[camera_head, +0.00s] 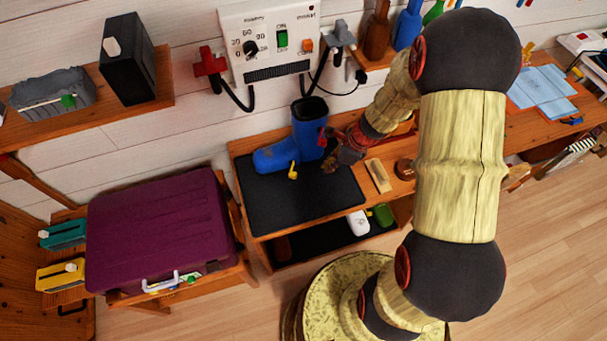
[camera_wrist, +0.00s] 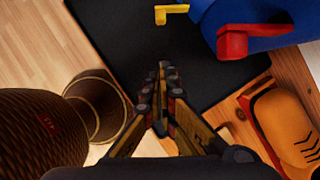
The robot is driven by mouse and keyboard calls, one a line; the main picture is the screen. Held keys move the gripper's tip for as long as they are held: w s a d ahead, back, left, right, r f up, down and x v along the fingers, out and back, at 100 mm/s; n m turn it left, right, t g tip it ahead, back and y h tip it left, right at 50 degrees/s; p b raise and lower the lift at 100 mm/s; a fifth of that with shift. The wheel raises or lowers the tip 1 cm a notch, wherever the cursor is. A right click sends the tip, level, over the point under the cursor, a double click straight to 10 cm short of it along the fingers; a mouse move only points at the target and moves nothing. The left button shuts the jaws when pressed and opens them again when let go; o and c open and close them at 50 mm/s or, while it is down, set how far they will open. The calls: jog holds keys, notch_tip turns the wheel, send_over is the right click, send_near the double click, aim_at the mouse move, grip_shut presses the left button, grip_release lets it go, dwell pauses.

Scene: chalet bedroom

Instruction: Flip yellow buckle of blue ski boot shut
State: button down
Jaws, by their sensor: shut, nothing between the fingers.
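The blue ski boot (camera_head: 309,130) stands on a black mat (camera_head: 318,200) on the wooden bench, its toe pointing left. Its yellow buckle (camera_head: 293,172) sticks out from the near side of the foot part; it also shows at the top of the wrist view (camera_wrist: 172,12). A red buckle (camera_wrist: 245,40) is on the boot to the right of it. My gripper (camera_head: 330,163) is shut and empty, just right of the boot. In the wrist view my gripper (camera_wrist: 163,68) is over the mat, apart from the yellow buckle. The boot is partly cut off there.
A purple case (camera_head: 160,230) stands left of the bench. A wall panel (camera_head: 268,45) with cables hangs behind the boot. The front mat is clear.

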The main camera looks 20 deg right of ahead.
dwell(0.3)
jog(key=b+x, duration=0.4)
jog(key=x, duration=0.5)
jog(key=shift+f, duration=0.4)
jog(key=a, duration=0.1)
jog(key=w+a, duration=0.1)
jog(key=shift+w+a+f+b, duration=0.15)
jog(key=shift+w+a+b, duration=0.15)
jog(key=shift+a+b, duration=0.05)
jog(key=shift+w+a, duration=0.3)
jog(key=shift+a, duration=0.15)
